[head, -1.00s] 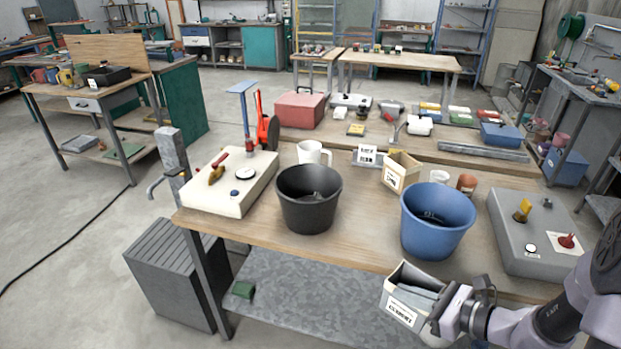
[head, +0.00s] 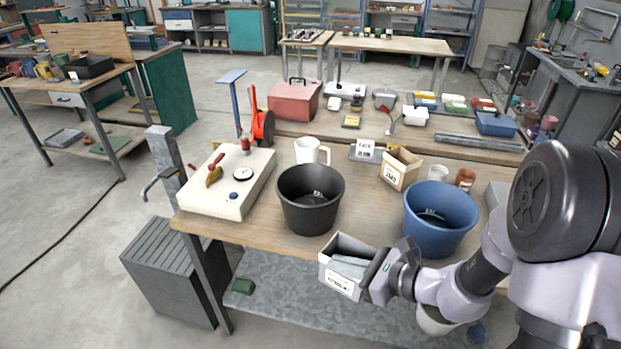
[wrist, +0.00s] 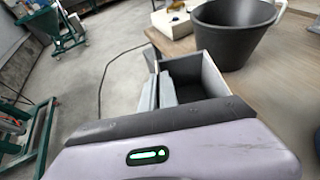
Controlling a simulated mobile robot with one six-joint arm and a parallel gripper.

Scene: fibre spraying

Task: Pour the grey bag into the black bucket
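The grey bag (head: 341,281) is a box-shaped, open-topped container with a white label on its front. My gripper (head: 352,264) is shut on it from the right and holds it off the table, in front of the near edge. The bag looks roughly upright, slightly tilted. In the wrist view the grey bag (wrist: 211,73) opens towards the camera and has a dark inside; its contents are unclear. The black bucket (head: 309,205) stands upright on the workbench, behind and a little left of the bag. The bucket also shows in the wrist view (wrist: 234,38), beyond the bag.
A blue bucket (head: 436,231) stands right of the black one, near my arm. A cream control box (head: 222,190) is at the left, a white jug (head: 308,151) behind the black bucket, a tan box (head: 399,170) behind right. The wooden workbench (head: 250,226) has a lower metal shelf.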

